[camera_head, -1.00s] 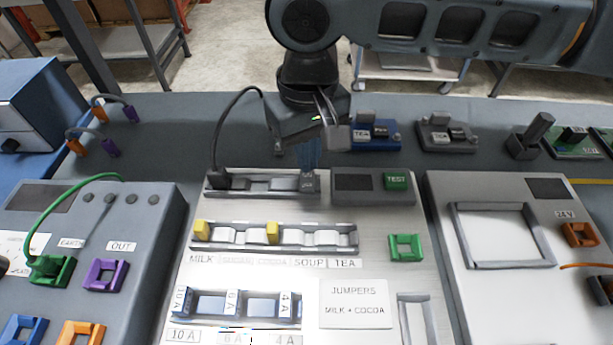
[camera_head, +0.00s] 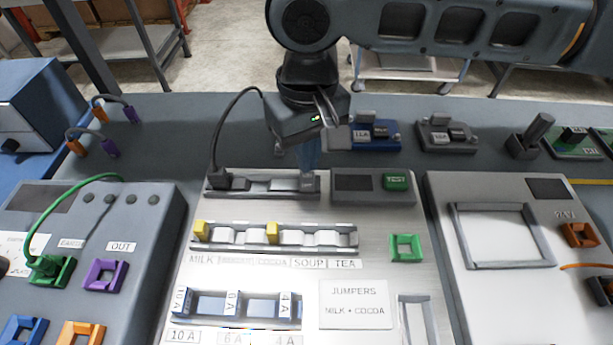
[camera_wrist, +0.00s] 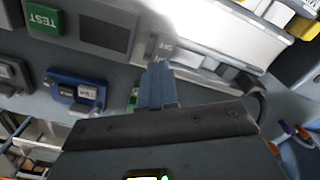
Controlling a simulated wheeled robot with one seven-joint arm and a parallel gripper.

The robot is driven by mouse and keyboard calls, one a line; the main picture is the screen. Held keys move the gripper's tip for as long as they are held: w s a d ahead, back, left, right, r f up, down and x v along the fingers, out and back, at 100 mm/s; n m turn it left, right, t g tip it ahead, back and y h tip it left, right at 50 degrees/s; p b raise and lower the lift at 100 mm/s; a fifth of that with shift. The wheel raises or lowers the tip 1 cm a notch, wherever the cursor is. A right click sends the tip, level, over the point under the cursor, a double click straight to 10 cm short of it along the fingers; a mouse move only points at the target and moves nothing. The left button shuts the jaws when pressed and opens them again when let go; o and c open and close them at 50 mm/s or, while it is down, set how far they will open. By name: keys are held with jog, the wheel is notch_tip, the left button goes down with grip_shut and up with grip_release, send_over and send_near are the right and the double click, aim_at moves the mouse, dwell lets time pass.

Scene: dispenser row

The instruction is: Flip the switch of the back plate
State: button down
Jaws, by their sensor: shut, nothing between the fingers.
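The back plate (camera_head: 264,194) is a grey strip along the far edge of the central panel. A black plug with a cable stands at its left end. A small grey switch block (camera_head: 307,182) with a pale marking sits at its right end; it also shows in the wrist view (camera_wrist: 161,46), its marking too blurred to read surely. My gripper (camera_head: 309,168) is shut and empty, its blue fingers pointing down just behind the switch block. In the wrist view the fingertips (camera_wrist: 158,66) are right at the block's edge; I cannot tell whether they touch it.
A dark display and a green TEST button (camera_head: 396,181) lie right of the plate. A row with yellow jumpers (camera_head: 273,232) lies in front. Blue (camera_head: 375,137) and grey (camera_head: 447,136) modules stand behind to the right. The black cable (camera_head: 217,135) arches left of my gripper.

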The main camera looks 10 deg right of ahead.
jog(key=shift+f+b, duration=0.35)
jog(key=shift+f, duration=0.65)
dwell(1.0)
jog(key=shift+r, duration=0.15)
notch_tip(320, 180, up, 7)
jog(key=p, duration=0.7)
dwell(0.6)
